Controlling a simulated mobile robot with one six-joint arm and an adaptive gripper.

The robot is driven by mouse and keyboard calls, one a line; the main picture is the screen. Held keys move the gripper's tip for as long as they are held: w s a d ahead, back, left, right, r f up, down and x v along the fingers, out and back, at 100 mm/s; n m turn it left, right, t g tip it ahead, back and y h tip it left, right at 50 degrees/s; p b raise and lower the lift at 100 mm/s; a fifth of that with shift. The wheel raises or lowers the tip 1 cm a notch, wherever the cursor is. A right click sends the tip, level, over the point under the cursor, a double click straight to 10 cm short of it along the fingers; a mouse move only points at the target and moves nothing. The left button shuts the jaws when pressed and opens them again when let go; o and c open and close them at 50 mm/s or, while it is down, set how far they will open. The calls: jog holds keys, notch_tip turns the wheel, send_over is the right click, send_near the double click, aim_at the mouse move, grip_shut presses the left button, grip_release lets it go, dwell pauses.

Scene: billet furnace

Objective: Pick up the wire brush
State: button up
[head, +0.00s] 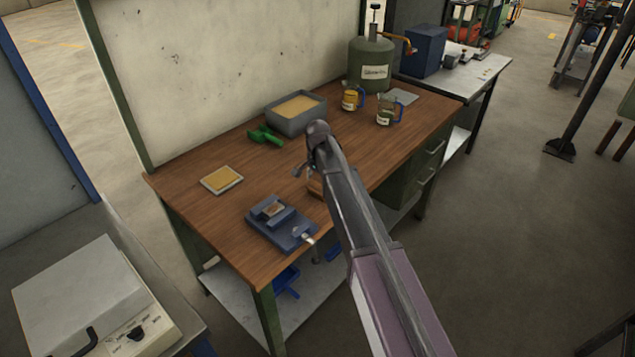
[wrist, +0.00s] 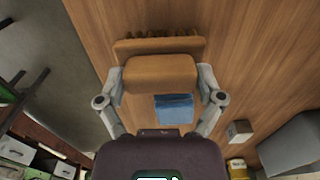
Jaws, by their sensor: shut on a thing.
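The wire brush (wrist: 158,46) is a brown wooden piece in the wrist view, with a row of short dark bristles along its upper edge. Its thick wooden block (wrist: 160,76) lies between the two grey fingers of my gripper (wrist: 160,82), which is shut on it. In the head view, a brown part of the brush (head: 315,186) shows beside my arm, which hides the rest. My gripper (head: 303,170) is mostly hidden there too. I cannot tell whether the brush touches the bench.
The wooden workbench (head: 200,211) carries a blue-grey fixture (head: 283,225), a small yellow-topped tray (head: 222,179), a green item (head: 265,136), a grey bin (head: 296,115), two jugs and a green canister (head: 370,65). A blue item (wrist: 174,108) shows below the brush block in the wrist view.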

notch_tip(320, 180, up, 2)
jog(key=shift+r+p, duration=0.2)
jog(key=shift+p, duration=0.85)
jog(key=shift+s+r, duration=0.2)
jog(key=shift+r, duration=0.05)
jog(key=s+d, duration=0.2)
jog(key=s, duration=0.5)
jog(key=s+d+r+p, duration=0.1)
jog(key=s+d, duration=0.1)
jog(key=s, duration=0.6)
jog(key=shift+d, duration=0.25)
